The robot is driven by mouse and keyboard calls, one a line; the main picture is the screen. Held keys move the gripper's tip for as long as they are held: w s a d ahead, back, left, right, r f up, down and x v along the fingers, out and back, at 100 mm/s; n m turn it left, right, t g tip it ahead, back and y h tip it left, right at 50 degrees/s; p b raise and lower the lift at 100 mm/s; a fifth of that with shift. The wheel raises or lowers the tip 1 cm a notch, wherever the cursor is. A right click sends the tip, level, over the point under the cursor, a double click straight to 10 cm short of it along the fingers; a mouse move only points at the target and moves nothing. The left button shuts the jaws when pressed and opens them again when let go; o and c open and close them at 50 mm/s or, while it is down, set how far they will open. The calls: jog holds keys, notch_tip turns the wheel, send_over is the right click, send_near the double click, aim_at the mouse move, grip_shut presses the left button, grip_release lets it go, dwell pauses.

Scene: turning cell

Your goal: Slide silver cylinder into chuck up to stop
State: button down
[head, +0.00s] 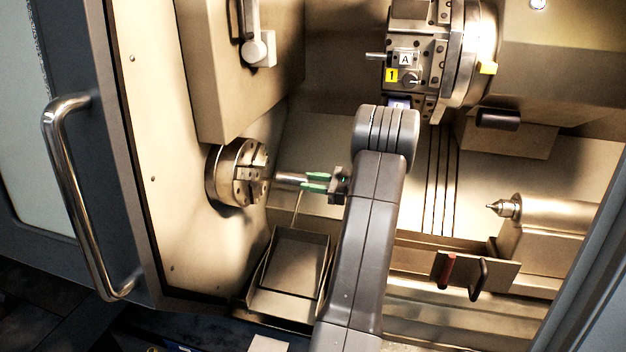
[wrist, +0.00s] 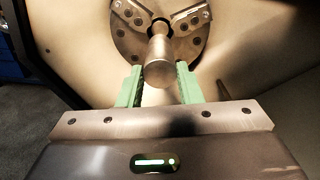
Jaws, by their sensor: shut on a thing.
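The silver cylinder (head: 291,180) lies level between the green fingers of my gripper (head: 316,182), which is shut on it. In the wrist view the cylinder (wrist: 159,62) points away from my gripper (wrist: 158,85) toward the chuck's centre. The round chuck (head: 238,173) is on the wall left of the cylinder, and its jaws and dark centre opening show in the wrist view (wrist: 118,38). The cylinder's far end is close to the opening; I cannot tell whether it is inside. The stop is not visible.
A tool turret (head: 420,60) hangs at the upper right. A pointed tailstock centre (head: 505,208) faces left at the right. A metal tray (head: 293,265) sits below the chuck. A door with a handle (head: 70,190) stands at the left.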

aim_at(279, 180)
jog(key=shift+w+a+f, duration=0.1)
jog(key=shift+w+a, duration=0.2)
jog(key=shift+a, duration=1.3)
jog(key=shift+w+a+f, duration=0.1)
jog(key=shift+w+a, duration=0.25)
jog(key=shift+a, duration=1.2)
jog(key=shift+w+a+f, duration=0.1)
jog(key=shift+w+a, duration=0.2)
jog(key=shift+a, duration=1.3)
jog(key=shift+a+b, duration=0.25)
jog(key=shift+b, duration=0.05)
jog(key=shift+f, duration=0.15)
jog(key=c, duration=0.9)
grip_release()
jog(key=shift+c, duration=0.2)
jog(key=shift+o, duration=0.5)
jog(key=shift+s+d, duration=0.2)
jog(key=shift+d, duration=0.9)
jog(key=shift+s+d, duration=0.2)
jog(key=shift+d, duration=0.85)
jog(key=shift+s+d, duration=0.2)
jog(key=shift+d, duration=0.9)
jog(key=shift+a, duration=0.1)
